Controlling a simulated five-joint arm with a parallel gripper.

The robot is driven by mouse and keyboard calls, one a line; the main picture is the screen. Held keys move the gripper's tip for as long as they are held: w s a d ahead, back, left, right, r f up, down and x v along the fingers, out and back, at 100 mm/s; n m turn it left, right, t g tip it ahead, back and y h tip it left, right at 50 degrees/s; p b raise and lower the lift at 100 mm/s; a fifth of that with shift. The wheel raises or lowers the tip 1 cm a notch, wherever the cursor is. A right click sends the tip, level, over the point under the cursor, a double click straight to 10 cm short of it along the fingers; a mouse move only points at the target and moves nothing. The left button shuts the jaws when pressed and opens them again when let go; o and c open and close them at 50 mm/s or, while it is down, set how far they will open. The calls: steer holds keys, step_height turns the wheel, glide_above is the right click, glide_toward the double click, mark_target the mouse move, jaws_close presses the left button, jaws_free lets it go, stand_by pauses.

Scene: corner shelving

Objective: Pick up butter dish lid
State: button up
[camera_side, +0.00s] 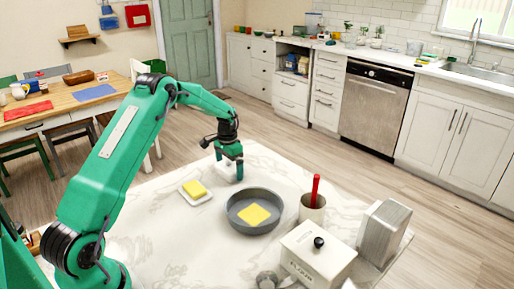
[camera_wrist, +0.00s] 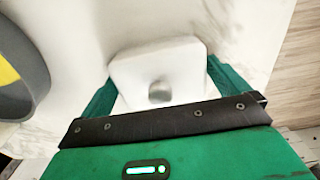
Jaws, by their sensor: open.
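The butter dish lid is a white, rounded block with a grey knob on top. In the wrist view the lid (camera_wrist: 130,72) lies between my two green fingers. In the side view the lid (camera_side: 225,174) stands on the marble counter, partly hidden behind the fingers. My gripper (camera_side: 229,167) points down over it, open, with one finger on each side; in the wrist view my gripper (camera_wrist: 165,95) straddles the lid. I cannot tell whether the fingers touch it. The butter dish (camera_side: 206,198), a white plate with yellow butter (camera_side: 194,188), sits to the left.
A grey pan (camera_side: 238,216) with a yellow slice stands close by; its rim (camera_wrist: 38,75) shows at the wrist view's left edge. A cup (camera_side: 312,211) with a red handle, a white flour box (camera_side: 318,252) and a metal box (camera_side: 384,230) stand to the right. The counter's edge lies behind the lid.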

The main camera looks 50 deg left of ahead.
steer(key=c, duration=0.7)
steer(key=shift+r, duration=0.2)
steer(key=shift+r, duration=0.25)
step_height(320, 180, up, 3)
steer(key=d+r, duration=0.2)
steer(key=d, duration=0.2)
steer(key=d+r, duration=0.2)
steer(key=d, duration=0.1)
steer(key=s+d+r, duration=0.1)
steer(key=d+r, duration=0.2)
steer(key=d, duration=0.1)
steer(key=shift+s+d, duration=0.1)
steer(key=shift+d, duration=0.25)
